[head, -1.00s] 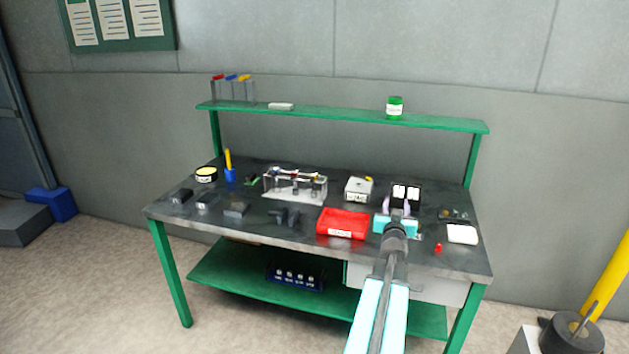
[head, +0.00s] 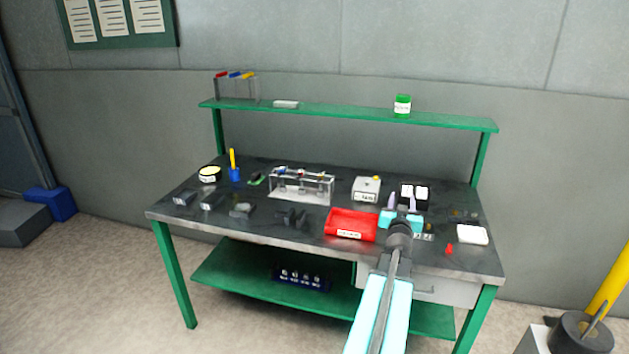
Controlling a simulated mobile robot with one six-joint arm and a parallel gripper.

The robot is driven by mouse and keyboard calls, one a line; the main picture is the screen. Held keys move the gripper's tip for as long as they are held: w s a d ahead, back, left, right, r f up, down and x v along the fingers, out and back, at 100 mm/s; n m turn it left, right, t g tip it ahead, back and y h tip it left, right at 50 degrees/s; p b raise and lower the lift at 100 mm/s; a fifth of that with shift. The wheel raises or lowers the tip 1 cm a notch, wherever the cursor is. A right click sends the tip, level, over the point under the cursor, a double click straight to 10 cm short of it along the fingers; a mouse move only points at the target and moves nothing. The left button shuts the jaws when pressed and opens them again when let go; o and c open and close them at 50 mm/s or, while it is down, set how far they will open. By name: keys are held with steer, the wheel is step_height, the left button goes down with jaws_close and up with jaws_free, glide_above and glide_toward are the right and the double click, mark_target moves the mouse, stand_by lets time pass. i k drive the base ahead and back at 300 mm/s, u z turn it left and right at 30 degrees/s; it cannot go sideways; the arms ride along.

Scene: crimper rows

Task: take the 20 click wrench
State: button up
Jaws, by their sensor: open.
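My gripper (head: 403,203) is over the right part of the dark workbench top (head: 340,192), its pale fingers apart and nothing visible between them. It points toward the back of the bench, in front of a dark stand with white labels (head: 414,191). I cannot make out which thing is the 20 click wrench; labels are too small to read. A clear rack (head: 302,187) with several small tools stands left of centre. A blue holder (head: 301,278) with several pale round tops sits on the green lower shelf. My arm hides part of the bench's right front.
A red tray (head: 351,225) lies just left of my gripper. A white box (head: 367,189) stands behind the tray, and a white block (head: 472,235) lies at right. Several dark blocks (head: 243,211) lie at left. A green upper shelf (head: 350,117) spans the back.

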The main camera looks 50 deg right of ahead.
mark_target(321, 174)
steer(key=z, duration=0.05)
steer(key=i, duration=1.3)
